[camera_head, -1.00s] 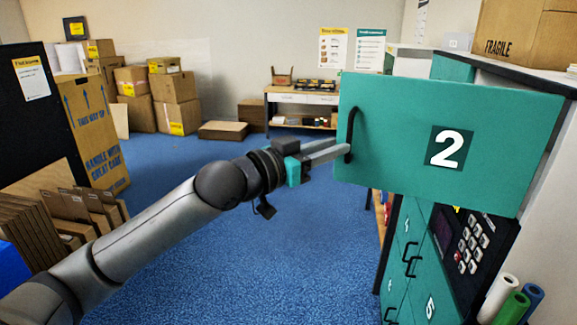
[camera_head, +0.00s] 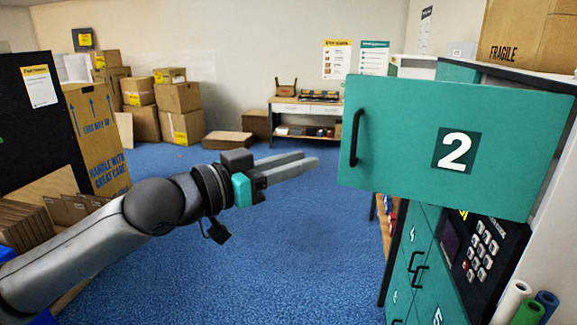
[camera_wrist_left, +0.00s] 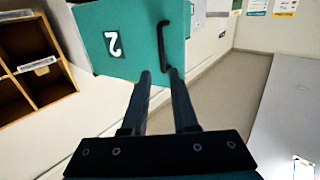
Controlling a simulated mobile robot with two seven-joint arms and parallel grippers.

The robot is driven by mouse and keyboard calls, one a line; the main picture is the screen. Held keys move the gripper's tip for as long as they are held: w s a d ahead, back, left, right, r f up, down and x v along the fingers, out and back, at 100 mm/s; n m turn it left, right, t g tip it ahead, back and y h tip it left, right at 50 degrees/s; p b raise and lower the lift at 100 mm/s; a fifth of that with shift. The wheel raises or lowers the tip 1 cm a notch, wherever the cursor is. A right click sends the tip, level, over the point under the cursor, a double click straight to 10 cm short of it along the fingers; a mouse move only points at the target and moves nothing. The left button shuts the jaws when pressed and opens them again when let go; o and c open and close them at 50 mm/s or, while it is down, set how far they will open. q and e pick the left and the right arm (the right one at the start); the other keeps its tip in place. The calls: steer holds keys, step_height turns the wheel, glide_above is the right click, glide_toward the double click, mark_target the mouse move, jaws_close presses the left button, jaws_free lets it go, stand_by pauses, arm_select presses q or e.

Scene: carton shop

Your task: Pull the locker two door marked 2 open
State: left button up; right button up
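The teal locker two door (camera_head: 408,150) stands swung out from the locker bank, its face with the white 2 towards me. Its black bar handle (camera_head: 357,137) is near the door's left edge. My left gripper (camera_head: 312,159) is left of the handle, apart from it and empty. In the left wrist view its two fingers (camera_wrist_left: 159,74) are spread with a gap, and the door (camera_wrist_left: 128,50) with its handle (camera_wrist_left: 162,38) lies beyond the tips. The inside of the locker is hidden behind the door. My right gripper is not in view.
Below the door are more teal lockers (camera_head: 425,235) and a keypad panel (camera_head: 482,250). Rolled tubes (camera_head: 525,303) stand at bottom right. Cartons (camera_head: 180,97) and a workbench (camera_head: 305,107) are at the back. The blue floor (camera_head: 270,240) between is clear.

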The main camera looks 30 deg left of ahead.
arm_select(q)
steer(key=shift+s+a, duration=0.2)
steer(key=shift+s, duration=0.4)
